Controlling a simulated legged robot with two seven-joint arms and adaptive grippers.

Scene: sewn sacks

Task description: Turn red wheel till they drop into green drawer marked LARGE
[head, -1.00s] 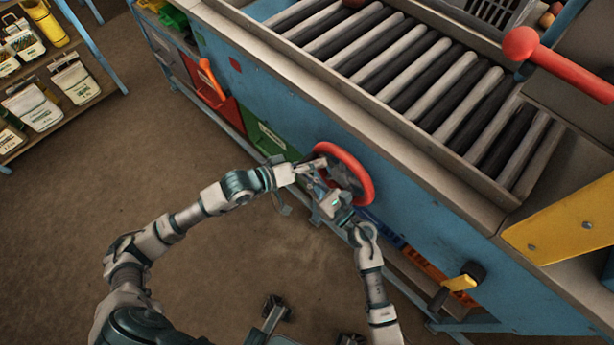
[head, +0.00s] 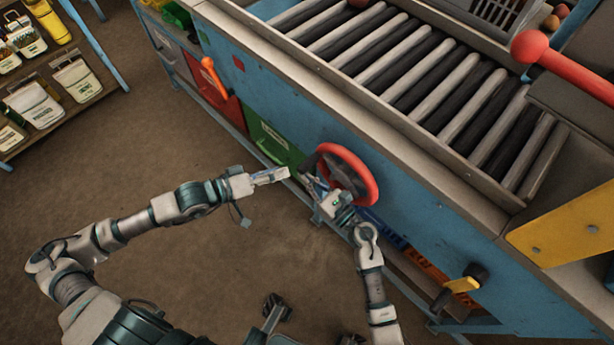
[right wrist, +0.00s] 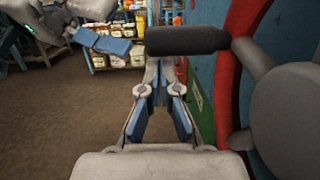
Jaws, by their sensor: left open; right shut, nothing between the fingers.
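The red wheel (head: 368,172) is mounted on the blue machine's side, and its red rim and grey spoke also show in the right wrist view (right wrist: 228,75). A dark handle (right wrist: 187,40) sticks out from the wheel, just above my right fingertips. My right gripper (head: 306,183) is at the wheel's near left side, shut and empty; its fingertips meet in the right wrist view (right wrist: 158,75). My left gripper (head: 286,174) is open and empty, left of the wheel and apart from it. The green drawer (head: 272,142) sits shut behind it, its label too small to read.
A red drawer (head: 222,95) with an orange handle (head: 212,78) is further left. Rollers (head: 420,75) run along the machine's top. A yellow-handled lever (head: 461,284) sticks out lower right. A shelf (head: 60,125) with white sacks stands far left; the floor between is clear.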

